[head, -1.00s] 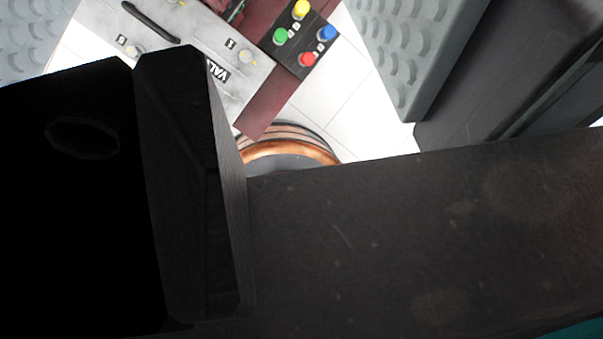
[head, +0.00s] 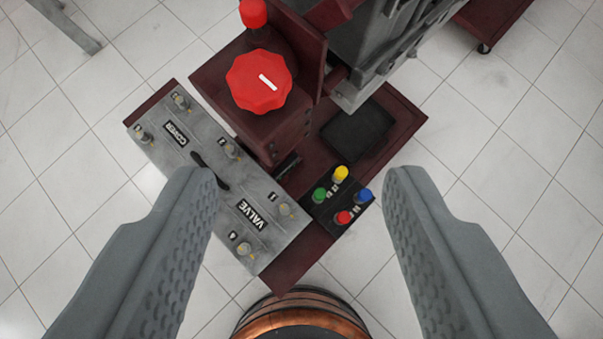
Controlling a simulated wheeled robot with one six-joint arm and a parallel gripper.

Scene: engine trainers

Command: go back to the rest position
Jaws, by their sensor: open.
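My gripper (head: 300,190) is open and empty, with its two grey ridged fingers wide apart at the left and right of the view. Below it in the picture's middle is a dark red engine trainer (head: 300,260). Its grey panel (head: 215,185) carries the labels COVER and VALVE, several small knobs and a black handle (head: 210,170). A black box with green, yellow, red and blue buttons (head: 340,200) sits beside the panel. The left fingertip overlaps the panel in the picture. I cannot tell the height between them, and nothing is between the fingers.
A large red knob (head: 259,81) and a smaller red cap (head: 253,13) stand at the top. A grey engine block (head: 365,45) is at the upper right. A barrel (head: 300,318) with a copper-coloured band stands at the bottom. White tiled floor (head: 520,130) is clear at the right.

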